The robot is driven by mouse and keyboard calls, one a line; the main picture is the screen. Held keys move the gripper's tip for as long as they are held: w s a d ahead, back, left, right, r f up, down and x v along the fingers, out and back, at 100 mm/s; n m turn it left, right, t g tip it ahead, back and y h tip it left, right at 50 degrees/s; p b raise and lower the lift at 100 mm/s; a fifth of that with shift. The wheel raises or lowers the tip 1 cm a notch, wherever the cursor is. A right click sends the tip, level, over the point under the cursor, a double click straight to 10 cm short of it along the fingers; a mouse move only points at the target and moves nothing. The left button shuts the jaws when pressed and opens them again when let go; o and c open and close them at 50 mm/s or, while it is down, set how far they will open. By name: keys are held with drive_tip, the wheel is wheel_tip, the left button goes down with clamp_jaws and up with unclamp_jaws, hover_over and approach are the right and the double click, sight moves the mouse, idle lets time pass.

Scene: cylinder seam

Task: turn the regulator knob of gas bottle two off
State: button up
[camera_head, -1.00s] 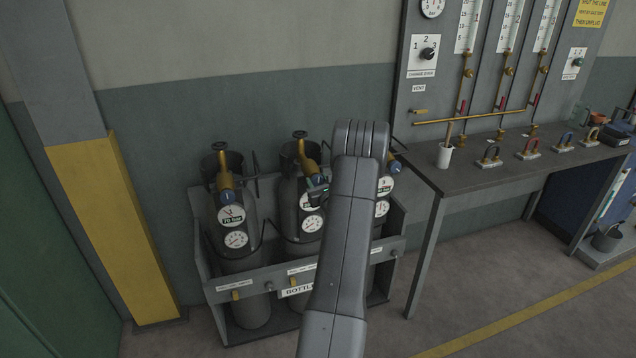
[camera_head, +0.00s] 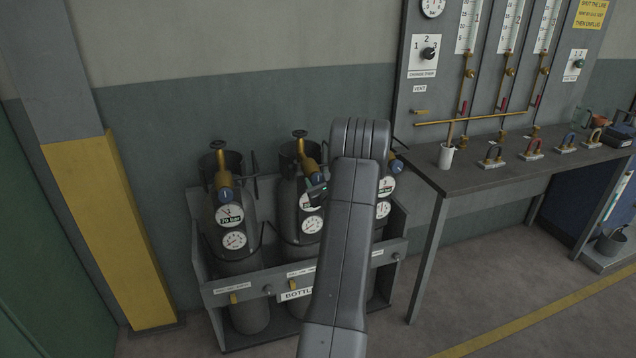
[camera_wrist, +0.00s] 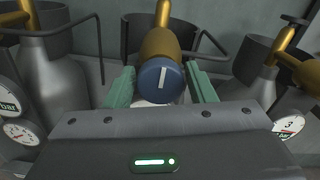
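Gas bottle two (camera_head: 290,215) is the middle grey cylinder in the rack in the head view. Its brass regulator (camera_head: 309,157) slopes down to my gripper (camera_head: 318,188), which hides its knob there. In the wrist view the blue regulator knob (camera_wrist: 158,82) faces me, with a white mark that stands nearly upright. The green fingers of my gripper (camera_wrist: 160,92) are on either side of the knob, with a gap showing at each side. The gripper is open. The dial below the knob is mostly hidden by my gripper.
Bottle one (camera_head: 234,228) stands left and bottle three (camera_head: 384,212) right, partly behind my arm. The rack (camera_head: 222,294) has a front rail with labels. A workbench (camera_head: 462,180) is to the right, a yellow and grey pillar (camera_head: 115,230) to the left.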

drive_tip(key=shift+o, duration=1.1)
drive_tip(key=b+v, duration=0.3)
drive_tip(key=v, duration=1.1)
drive_tip(key=shift+b, duration=0.3)
drive_tip(key=shift+w, duration=0.15)
drive_tip(key=p+x, duration=0.3)
drive_tip(key=x, duration=1.1)
drive_tip(key=shift+p, duration=0.4)
drive_tip(key=shift+s+f, duration=0.1)
drive_tip(key=shift+s, duration=0.1)
